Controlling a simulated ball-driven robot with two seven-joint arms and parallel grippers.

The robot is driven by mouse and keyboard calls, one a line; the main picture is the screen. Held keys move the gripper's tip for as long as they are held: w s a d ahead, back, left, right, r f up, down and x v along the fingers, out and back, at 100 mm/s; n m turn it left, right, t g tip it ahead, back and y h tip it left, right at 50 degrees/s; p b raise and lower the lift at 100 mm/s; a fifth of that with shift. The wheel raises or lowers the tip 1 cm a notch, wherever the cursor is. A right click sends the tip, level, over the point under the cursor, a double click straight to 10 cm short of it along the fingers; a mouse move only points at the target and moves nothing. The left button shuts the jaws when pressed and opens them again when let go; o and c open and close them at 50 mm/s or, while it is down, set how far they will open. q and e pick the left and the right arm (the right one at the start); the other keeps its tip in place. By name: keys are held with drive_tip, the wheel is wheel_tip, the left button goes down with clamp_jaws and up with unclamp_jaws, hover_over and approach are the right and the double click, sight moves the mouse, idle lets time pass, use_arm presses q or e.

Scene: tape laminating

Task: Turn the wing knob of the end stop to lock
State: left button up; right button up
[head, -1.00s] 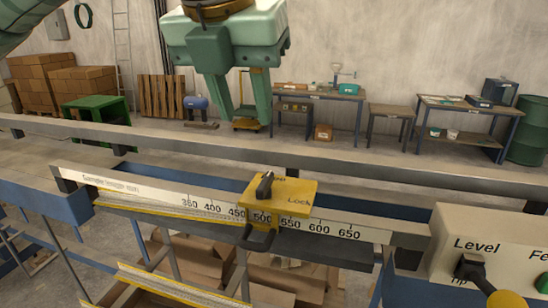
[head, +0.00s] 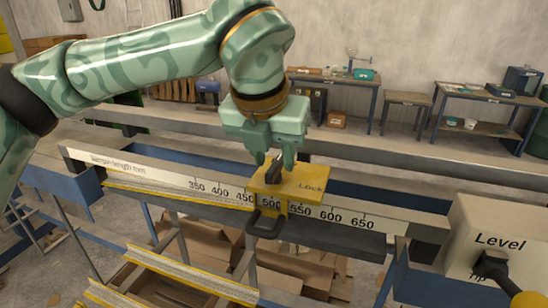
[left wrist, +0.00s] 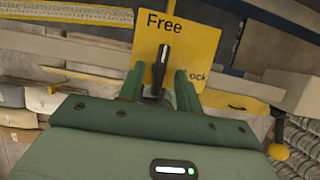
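The yellow end stop (head: 309,179) sits on the white sample-length scale (head: 225,190), near the 500 to 550 marks. Its black wing knob (head: 273,171) stands on the top plate. In the left wrist view the knob (left wrist: 164,65) points up toward the word "Free", with "Lock" to the right, partly hidden by a finger. My left gripper (head: 274,162) comes down from above. Its fingers are apart, one on each side of the knob, and the gripper (left wrist: 160,84) shows gaps beside it in the left wrist view. My right gripper is not in view.
A black handle (head: 264,226) hangs at the front of the end stop. A cream box (head: 500,228) marked "Level" with a black knob stands at the right. A long grey rail (head: 400,158) runs behind the scale. Workbenches stand by the far wall.

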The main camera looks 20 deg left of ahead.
use_arm(q)
drive_tip(key=shift+w+f, duration=0.2)
drive_tip(key=shift+f, duration=0.3)
clamp_jaws()
